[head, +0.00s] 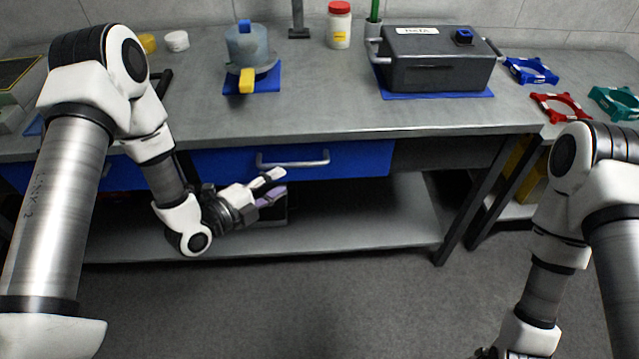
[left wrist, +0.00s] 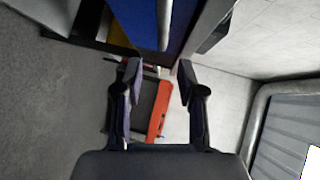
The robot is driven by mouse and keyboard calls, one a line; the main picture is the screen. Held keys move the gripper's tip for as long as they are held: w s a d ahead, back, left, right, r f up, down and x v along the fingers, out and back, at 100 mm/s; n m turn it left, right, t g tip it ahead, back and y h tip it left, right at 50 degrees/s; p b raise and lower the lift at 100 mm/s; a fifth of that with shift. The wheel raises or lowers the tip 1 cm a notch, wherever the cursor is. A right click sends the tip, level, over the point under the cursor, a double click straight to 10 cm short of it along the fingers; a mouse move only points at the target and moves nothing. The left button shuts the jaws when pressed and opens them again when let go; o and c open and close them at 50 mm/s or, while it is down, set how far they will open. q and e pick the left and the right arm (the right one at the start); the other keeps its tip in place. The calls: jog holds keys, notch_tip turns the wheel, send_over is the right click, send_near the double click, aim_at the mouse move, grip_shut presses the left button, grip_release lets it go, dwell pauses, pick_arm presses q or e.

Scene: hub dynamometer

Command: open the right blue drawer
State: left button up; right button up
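The right blue drawer (head: 355,161) sits under the bench top and looks shut. Its grey bar handle (head: 300,162) runs across the front. In the left wrist view the blue front (left wrist: 183,25) and the handle (left wrist: 164,24) are at the top, ahead of the fingers. My left gripper (head: 273,183) is just below the handle in the head view, apart from it. Its two fingers (left wrist: 158,74) are spread in the left wrist view with nothing held. My right gripper is at most a dark bit at the bottom edge; its fingers are hidden.
A lower shelf (head: 370,215) lies under the drawer. An orange-and-dark object (left wrist: 157,110) shows beyond the fingers in the left wrist view. The bench top (head: 330,115) holds a blue-grey pump-like part (head: 250,47) and a dark box (head: 440,70). The floor in front is clear.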

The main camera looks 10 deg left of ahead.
aim_at(290, 167)
pick_arm(q)
jog(key=shift+t, duration=0.3)
jog(key=w, duration=0.2)
jog(key=w+d+f, duration=0.1)
jog(key=w, duration=0.2)
jog(key=w+d+b, duration=0.1)
jog(key=w, duration=0.1)
jog(key=shift+w+f, duration=0.25)
jog(key=shift+w, duration=0.15)
grip_shut()
